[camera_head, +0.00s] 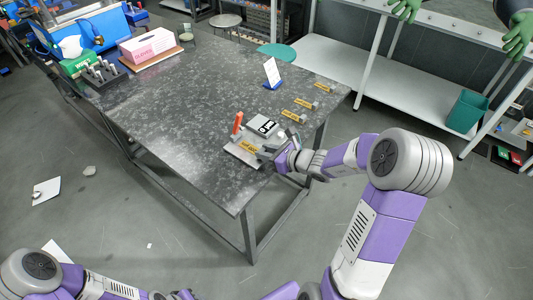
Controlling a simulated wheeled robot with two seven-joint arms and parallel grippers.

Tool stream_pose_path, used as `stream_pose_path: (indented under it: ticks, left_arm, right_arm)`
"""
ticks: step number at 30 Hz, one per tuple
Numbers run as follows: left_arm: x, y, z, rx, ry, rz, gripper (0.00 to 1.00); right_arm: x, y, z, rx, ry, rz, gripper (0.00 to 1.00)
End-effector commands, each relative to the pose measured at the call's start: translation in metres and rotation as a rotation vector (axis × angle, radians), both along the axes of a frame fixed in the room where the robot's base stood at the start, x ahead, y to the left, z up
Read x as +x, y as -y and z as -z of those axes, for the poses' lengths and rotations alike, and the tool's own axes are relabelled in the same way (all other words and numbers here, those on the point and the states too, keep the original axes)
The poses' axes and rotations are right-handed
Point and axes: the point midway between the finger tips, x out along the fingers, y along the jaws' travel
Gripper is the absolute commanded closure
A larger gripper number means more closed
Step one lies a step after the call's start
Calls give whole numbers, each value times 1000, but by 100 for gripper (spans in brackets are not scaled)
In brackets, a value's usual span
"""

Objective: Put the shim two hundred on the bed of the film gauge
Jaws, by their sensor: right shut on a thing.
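The film gauge (262,125) stands near the right side of the dark stone table. It has a grey body with a black-and-white display, an orange upright part, and a pale flat bed (238,153) in front. My right gripper (266,152) reaches in from the right and is shut on a small yellow-labelled shim (248,146). The shim is over or on the bed; I cannot tell whether it touches. Its label is too small to read, and its near end is hidden by the fingers. My left arm shows at the bottom left, with its gripper out of view.
Several similar yellow-labelled pieces (306,103) lie in a row along the table's right edge. A pink-and-white box (149,46) and a dark rack (101,74) stand at the far left. The table's middle is clear.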

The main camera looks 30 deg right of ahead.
Motion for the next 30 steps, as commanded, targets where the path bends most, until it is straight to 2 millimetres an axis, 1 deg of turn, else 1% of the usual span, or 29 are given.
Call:
stream_pose_path:
  ticks: [4, 8, 9, 13, 21, 25, 29, 30]
  left_arm:
    - [0, 0, -1, 0, 0, 0, 57]
    - [0, 0, 3, 0, 0, 0, 57]
    - [0, 0, 3, 0, 0, 0, 57]
    - [0, 0, 2, 0, 0, 0, 57]
    - [0, 0, 2, 0, 0, 0, 57]
    - [0, 0, -4, 0, 0, 0, 57]
    - [0, 0, -9, 0, 0, 0, 57]
    - [0, 0, -11, 0, 0, 0, 57]
  right_arm:
    - [0, 0, -2, 0, 1, 0, 100]
    - [0, 0, 2, 0, 1, 0, 100]
    - [0, 0, 2, 0, 1, 0, 67]
    - [0, 0, 1, -1, 0, 1, 47]
    - [0, 0, 1, -1, 0, 1, 46]
    - [0, 0, -4, -1, 0, 1, 46]
    - [-20, 10, -13, -3, 0, 5, 46]
    - [-27, 12, -17, -3, 1, 4, 46]
